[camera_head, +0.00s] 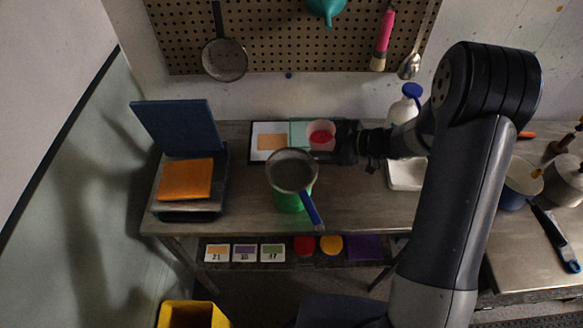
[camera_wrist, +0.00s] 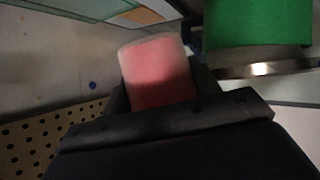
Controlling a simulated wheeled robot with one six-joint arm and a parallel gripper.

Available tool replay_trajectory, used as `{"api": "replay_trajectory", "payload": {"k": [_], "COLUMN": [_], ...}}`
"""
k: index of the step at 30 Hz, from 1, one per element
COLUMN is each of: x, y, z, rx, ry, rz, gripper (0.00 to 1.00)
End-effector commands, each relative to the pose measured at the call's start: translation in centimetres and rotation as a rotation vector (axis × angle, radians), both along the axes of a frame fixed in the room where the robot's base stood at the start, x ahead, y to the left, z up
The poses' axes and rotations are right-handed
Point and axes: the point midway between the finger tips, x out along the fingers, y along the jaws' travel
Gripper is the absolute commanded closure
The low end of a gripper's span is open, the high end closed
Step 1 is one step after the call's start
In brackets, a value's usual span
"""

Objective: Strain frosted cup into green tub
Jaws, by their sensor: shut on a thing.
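My gripper (camera_head: 340,138) is shut on the frosted cup (camera_head: 320,130), which holds something red. In the wrist view the cup (camera_wrist: 158,72) shows pinkish red through its pale wall, between the dark fingers. The cup is behind and to the right of the green tub (camera_head: 291,203), apart from it. A strainer (camera_head: 292,172) with a blue handle sits over the tub's mouth, its handle pointing to the front right. The wrist view also shows the green tub (camera_wrist: 258,22) and the strainer's metal rim (camera_wrist: 262,68). The tub's inside is hidden by the strainer.
A blue-lidded box with an orange panel (camera_head: 186,180) stands at the left of the bench (camera_head: 245,210). A blue-capped white bottle (camera_head: 402,108) is behind my arm. A pegboard (camera_head: 300,45) holds hanging tools. A yellow bin (camera_head: 190,315) stands below at the left.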

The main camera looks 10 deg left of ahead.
Motion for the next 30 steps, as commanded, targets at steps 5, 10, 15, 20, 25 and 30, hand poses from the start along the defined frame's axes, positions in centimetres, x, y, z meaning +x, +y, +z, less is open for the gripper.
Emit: {"api": "replay_trajectory", "payload": {"k": [5,10,15,20,25,30], "x": [-0.5,-1.0,-1.5,-1.6,-1.7,-1.8], "y": [0.4,0.6,0.9,1.0,1.1,1.2], "z": [4.1,4.9,5.4,5.5,5.7,5.8], "rx": [-0.048,-0.092,-0.135,-0.147,-0.159,-0.171], "ry": [-0.080,-0.144,-0.215,-0.233,-0.254,-0.272], "rz": [0.003,0.000,0.002,0.000,0.001,0.001], "gripper": [0.70,0.70,0.70,0.70,0.70,0.70]}}
